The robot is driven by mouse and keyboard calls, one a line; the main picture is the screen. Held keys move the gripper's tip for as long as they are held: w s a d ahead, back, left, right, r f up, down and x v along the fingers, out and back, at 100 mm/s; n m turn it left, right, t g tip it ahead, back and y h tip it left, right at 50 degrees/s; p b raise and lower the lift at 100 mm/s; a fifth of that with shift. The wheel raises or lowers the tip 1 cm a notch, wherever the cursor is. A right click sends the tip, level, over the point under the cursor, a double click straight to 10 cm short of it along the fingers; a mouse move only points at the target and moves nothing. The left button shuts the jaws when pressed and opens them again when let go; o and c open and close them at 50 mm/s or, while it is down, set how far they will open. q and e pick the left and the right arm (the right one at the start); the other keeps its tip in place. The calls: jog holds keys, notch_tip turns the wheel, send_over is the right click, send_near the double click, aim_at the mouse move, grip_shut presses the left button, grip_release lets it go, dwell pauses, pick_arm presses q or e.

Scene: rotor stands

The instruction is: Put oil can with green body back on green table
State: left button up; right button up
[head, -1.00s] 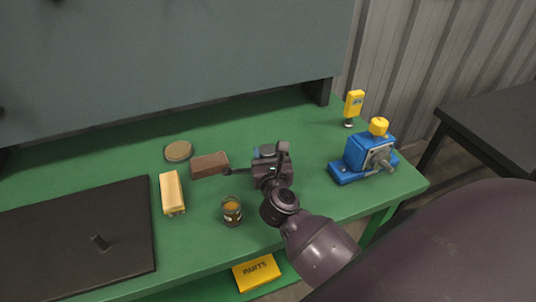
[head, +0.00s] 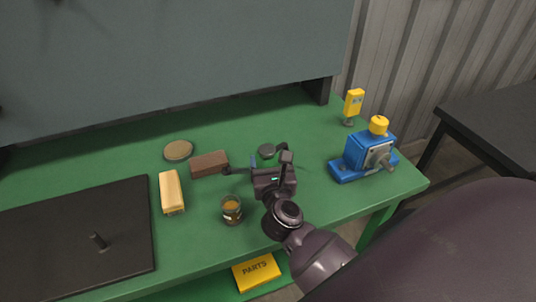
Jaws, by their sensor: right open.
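A small object with a dark greenish round top (head: 266,150) stands on the green table (head: 320,205), just beyond my right gripper. It may be the oil can with the green body, but my gripper hides most of it. My right gripper (head: 257,162) is open, with its fingers spread near this object. I cannot tell whether a finger touches it. A bit of blue shows between the fingers. My left gripper is not in view.
A brown block (head: 209,164), a round tan disc (head: 178,150), a pale yellow block (head: 171,193) and a glass jar (head: 231,210) lie left of my gripper. A blue machine (head: 362,158) and a yellow device (head: 354,103) stand right. A dark mat (head: 75,235) covers the left.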

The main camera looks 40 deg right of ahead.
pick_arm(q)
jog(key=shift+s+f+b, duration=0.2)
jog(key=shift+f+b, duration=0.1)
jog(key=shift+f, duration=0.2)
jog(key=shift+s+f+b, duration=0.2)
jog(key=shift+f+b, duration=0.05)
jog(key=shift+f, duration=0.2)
pick_arm(e)
jog(key=v, duration=0.8)
jog(key=shift+s+a, duration=0.15)
jog(key=shift+s, duration=0.1)
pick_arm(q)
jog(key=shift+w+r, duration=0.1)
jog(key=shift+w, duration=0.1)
